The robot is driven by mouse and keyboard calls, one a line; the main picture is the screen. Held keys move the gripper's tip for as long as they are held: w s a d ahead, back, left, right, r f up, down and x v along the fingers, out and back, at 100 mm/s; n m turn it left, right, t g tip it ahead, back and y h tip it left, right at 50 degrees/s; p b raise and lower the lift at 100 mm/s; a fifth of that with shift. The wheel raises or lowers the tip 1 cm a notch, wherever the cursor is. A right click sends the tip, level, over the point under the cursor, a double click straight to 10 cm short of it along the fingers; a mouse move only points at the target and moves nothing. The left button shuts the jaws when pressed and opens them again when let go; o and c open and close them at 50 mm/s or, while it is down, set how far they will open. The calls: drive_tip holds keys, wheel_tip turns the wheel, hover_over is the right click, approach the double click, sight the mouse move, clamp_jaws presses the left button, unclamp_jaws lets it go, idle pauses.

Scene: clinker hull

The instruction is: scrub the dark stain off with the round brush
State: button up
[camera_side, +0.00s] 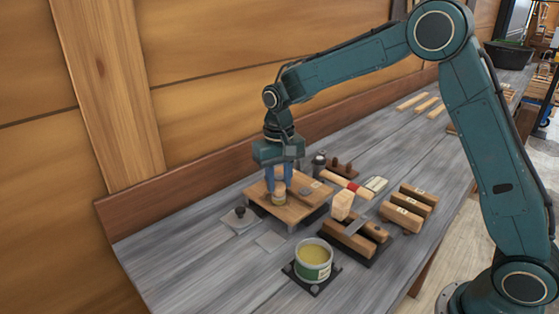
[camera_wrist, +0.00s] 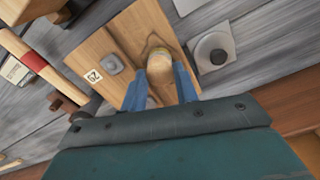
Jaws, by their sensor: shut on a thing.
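My gripper (camera_side: 278,184) points down over a raised wooden board (camera_side: 300,208), its blue fingers shut on the round brush (camera_side: 279,196). In the wrist view the round brush (camera_wrist: 160,66) shows as a rounded wooden handle between the blue fingers (camera_wrist: 172,84). Its lower end is at the board's surface; I cannot tell if it presses on it. A darker ring-like mark, perhaps the stain (camera_wrist: 154,40), shows on the board (camera_wrist: 118,38) right beside the brush; the rest of that spot is hidden under the brush.
A grey square plate with a dark knob (camera_side: 240,212) lies left of the board. An open tin (camera_side: 313,260) stands in front. A red-banded wooden handle (camera_side: 345,184), a pale brush (camera_side: 342,205) and several wooden blocks (camera_side: 408,205) lie to the right. The front left of the bench is clear.

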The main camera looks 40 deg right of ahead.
drive_tip(key=shift+w, duration=3.25)
drive_tip(key=shift+s, duration=5.3)
drive_tip(key=shift+w, duration=5.4)
wheel_tip(320, 180, up, 8)
drive_tip(key=shift+s+r, duration=0.15)
